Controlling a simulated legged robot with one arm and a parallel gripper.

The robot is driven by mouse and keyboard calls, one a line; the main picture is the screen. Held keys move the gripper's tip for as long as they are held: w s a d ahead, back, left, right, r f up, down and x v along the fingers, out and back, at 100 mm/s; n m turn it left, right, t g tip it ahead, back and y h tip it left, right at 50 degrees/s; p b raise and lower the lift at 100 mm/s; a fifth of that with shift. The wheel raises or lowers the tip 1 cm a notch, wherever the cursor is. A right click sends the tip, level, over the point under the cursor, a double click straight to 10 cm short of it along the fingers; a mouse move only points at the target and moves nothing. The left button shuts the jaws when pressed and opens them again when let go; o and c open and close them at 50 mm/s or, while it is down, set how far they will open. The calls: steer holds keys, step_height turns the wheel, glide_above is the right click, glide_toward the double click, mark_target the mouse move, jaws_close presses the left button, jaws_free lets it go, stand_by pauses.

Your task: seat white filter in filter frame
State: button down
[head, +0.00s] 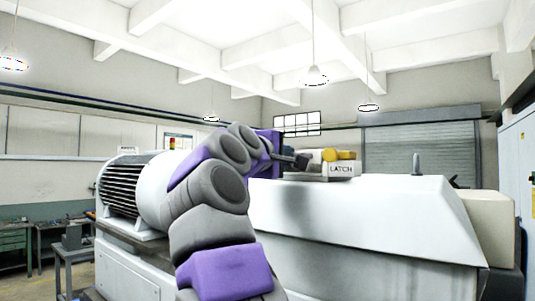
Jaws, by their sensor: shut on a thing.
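My gripper (298,160) is at the end of my purple and grey arm, above the far top of the pale machine. Its dark fingers point right and are shut on a pale piece (312,157) that looks like the white filter. This piece is small and partly hidden, so its outline is unclear. Just right of it is a white block marked LATCH (341,169), with a yellow part (338,155) above it. I cannot tell whether the pale piece touches this block. The filter frame cannot be made out.
The pale machine housing (370,215) fills the right middle, with a grey upright handle (416,164) on top. A ribbed motor (120,186) stands at left. A roller shutter (422,150) and a blue-white cabinet (517,170) lie behind and right. Open air surrounds the gripper above.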

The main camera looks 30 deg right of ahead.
steer(key=shift+d, duration=1)
steer(key=a, duration=0.2)
steer(key=shift+w+a+r, duration=0.15)
steer(key=shift+w+a, duration=0.05)
steer(key=shift+a, duration=0.2)
steer(key=shift+s+a, duration=0.1)
steer(key=shift+a, duration=0.45)
steer(key=d, duration=0.4)
steer(key=shift+d+f, duration=0.1)
steer(key=shift+f, duration=0.1)
steer(key=shift+w+a, duration=0.3)
steer(key=shift+w, duration=0.05)
steer(key=shift+d, duration=0.1)
steer(key=shift+s+d, duration=0.1)
steer(key=shift+s, duration=0.05)
steer(key=shift+s+d+f, duration=0.15)
steer(key=shift+f, duration=0.05)
